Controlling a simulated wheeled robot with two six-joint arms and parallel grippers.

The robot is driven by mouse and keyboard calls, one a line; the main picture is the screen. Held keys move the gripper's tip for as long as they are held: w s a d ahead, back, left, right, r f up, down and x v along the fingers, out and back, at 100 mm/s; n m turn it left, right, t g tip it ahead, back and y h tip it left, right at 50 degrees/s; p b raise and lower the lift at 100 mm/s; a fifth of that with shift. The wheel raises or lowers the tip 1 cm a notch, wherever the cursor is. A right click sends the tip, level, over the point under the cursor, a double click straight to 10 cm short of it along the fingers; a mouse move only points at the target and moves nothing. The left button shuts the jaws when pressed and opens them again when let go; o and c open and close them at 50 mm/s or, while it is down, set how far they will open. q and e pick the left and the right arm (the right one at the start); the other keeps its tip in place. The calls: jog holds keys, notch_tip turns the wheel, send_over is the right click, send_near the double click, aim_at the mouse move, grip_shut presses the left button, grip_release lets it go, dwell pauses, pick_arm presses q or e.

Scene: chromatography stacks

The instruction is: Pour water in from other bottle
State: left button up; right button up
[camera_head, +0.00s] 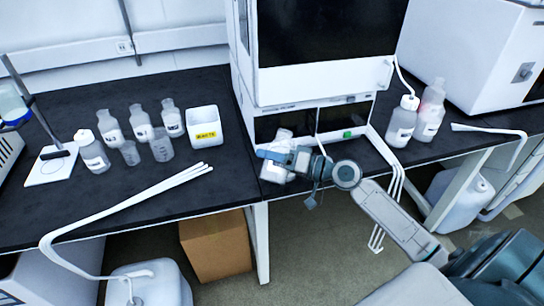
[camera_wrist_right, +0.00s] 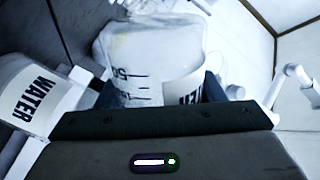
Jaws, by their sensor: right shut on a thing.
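My right gripper (camera_head: 300,162) is in front of the tall white instrument, at the dark bench's front edge. In the right wrist view it is shut on a translucent container (camera_wrist_right: 125,50) with black graduation marks and a partly hidden white label. In the head view a clear container (camera_head: 273,173) shows at the gripper, partly covered by the fingers. A second container, labelled WATER (camera_wrist_right: 30,95), is tilted at the left of the right wrist view, close to the jaws. The water level in either cannot be made out. My left gripper is not in view.
Several labelled bottles (camera_head: 141,122), clear beakers (camera_head: 162,150) and a white box with a yellow label (camera_head: 206,137) stand on the left bench. White tubing (camera_head: 130,205) lies across its front. The instrument (camera_head: 320,80) stands behind the gripper. A wash bottle (camera_head: 402,122) and a bottle with a pinkish mark (camera_head: 430,115) stand right.

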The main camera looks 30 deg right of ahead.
jog(key=shift+r+m+p, duration=0.15)
jog(key=shift+m+p, duration=0.15)
jog(key=shift+m, duration=0.1)
jog(key=shift+s, duration=0.1)
jog(key=shift+a+f+m+p, duration=0.1)
jog(key=shift+f+m+p, duration=0.2)
jog(key=shift+m, duration=0.3)
jog(key=shift+r, duration=0.1)
jog(key=shift+r+m+p, duration=0.2)
jog(key=shift+m+p, duration=0.2)
jog(key=shift+p, duration=0.15)
